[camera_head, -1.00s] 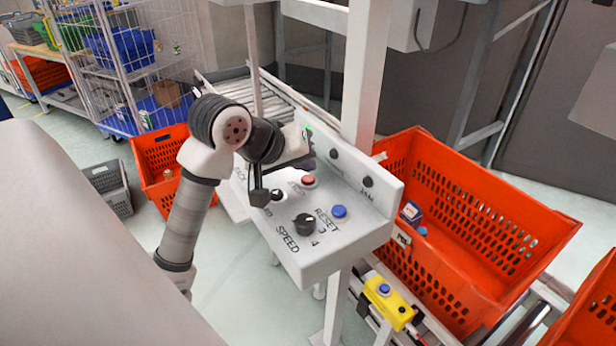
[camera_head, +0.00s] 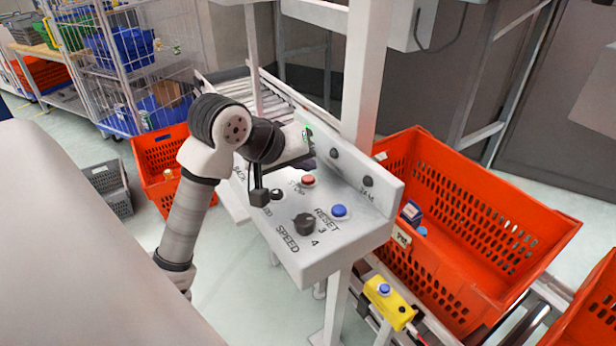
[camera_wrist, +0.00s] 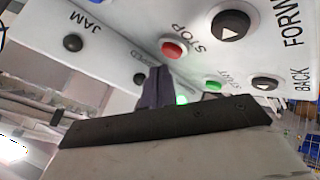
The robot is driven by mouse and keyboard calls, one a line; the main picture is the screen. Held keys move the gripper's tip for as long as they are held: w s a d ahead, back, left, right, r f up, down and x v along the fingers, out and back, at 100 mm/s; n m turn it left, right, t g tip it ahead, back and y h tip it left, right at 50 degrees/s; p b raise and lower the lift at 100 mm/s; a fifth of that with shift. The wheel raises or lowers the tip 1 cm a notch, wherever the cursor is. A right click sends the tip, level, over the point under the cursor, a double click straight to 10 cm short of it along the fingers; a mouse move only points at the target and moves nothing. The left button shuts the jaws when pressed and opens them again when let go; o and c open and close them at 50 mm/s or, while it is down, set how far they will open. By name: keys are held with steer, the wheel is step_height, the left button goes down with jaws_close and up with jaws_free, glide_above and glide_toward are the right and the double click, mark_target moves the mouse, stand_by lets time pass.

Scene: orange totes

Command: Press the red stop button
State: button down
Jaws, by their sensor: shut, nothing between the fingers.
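The red stop button (camera_head: 308,181) sits on the sloped top of a white control panel (camera_head: 340,255), beside its STOP label. It also shows in the wrist view (camera_wrist: 173,50), uncovered. My gripper (camera_head: 305,160) is over the back part of the panel, just behind the button in the head view. In the wrist view its dark fingers (camera_wrist: 157,86) are together and empty, below and slightly left of the button. They appear apart from the button, but the exact gap cannot be told.
The panel also carries a blue reset button (camera_head: 340,211), a black speed knob (camera_head: 305,224) and a green button (camera_wrist: 213,85). A large orange tote (camera_head: 500,215) stands right of the panel, next to a white post (camera_head: 365,70).

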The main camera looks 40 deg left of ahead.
mark_target(304, 182)
steer(key=shift+f+b, duration=0.9)
steer(key=shift+b, duration=0.9)
stand_by(0.4)
steer(key=shift+r, duration=0.1)
stand_by(0.4)
steer(key=shift+r, duration=0.8)
steer(key=shift+r+p, duration=0.7)
steer(key=shift+r, duration=1.8)
